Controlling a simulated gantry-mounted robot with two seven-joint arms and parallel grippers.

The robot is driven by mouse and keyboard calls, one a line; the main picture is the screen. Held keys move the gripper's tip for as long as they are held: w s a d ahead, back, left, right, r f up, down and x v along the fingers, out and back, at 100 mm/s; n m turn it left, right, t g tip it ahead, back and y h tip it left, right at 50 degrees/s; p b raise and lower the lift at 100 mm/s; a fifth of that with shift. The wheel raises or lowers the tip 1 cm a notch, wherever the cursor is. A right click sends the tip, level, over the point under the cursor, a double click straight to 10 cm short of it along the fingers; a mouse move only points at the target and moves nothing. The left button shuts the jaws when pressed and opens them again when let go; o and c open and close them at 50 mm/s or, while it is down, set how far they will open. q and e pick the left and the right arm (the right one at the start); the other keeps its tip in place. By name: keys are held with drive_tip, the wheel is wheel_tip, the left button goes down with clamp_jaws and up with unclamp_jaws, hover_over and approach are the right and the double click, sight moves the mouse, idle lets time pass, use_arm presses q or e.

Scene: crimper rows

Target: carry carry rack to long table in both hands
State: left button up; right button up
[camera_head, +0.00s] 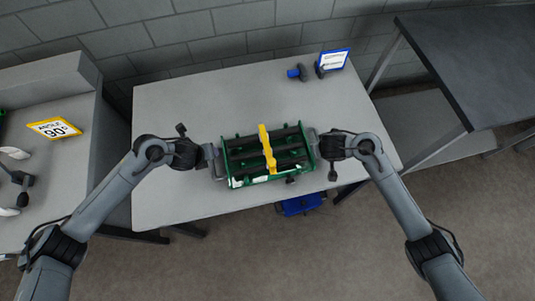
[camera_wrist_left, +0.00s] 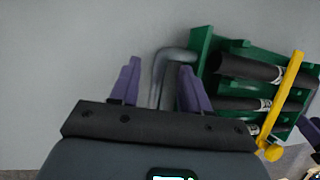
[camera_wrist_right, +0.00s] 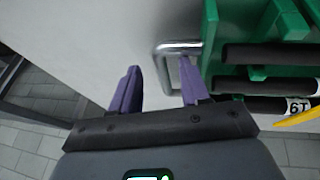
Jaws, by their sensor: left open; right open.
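The green carry rack (camera_head: 238,181) sits on a light grey table (camera_head: 180,110), with dark bars across it and a yellow bar (camera_head: 267,148) over its middle. My left gripper (camera_head: 209,155) is open at its left end. In the left wrist view the rack's left grey handle (camera_wrist_left: 166,62) reaches between the open purple fingers (camera_wrist_left: 160,85). My right gripper (camera_head: 326,146) is open at the right end. In the right wrist view the metal handle (camera_wrist_right: 170,48) lies at the open fingers (camera_wrist_right: 160,85), partly behind the right one. Neither gripper is closed on a handle.
A dark-topped table (camera_head: 480,60) stands at the right; no view labels a table as the long one. A blue-framed sign (camera_head: 333,61) and a blue-and-black tool (camera_head: 297,73) are at the back. A yellow-edged sign (camera_head: 54,128) is at left. A blue bin (camera_head: 300,204) is below the front edge.

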use_arm(q)
drive_tip(key=shift+x, duration=1.15)
use_arm(e)
drive_tip(key=shift+x, duration=1.15)
use_arm(q)
clamp_jaws()
use_arm(e)
drive_tip(key=shift+a, duration=0.1)
clamp_jaws()
use_arm(q)
drive_tip(key=shift+w+r, duration=0.1)
drive_tip(key=shift+r, duration=0.1)
use_arm(e)
drive_tip(key=shift+w+r, duration=0.1)
drive_tip(key=shift+r, duration=0.05)
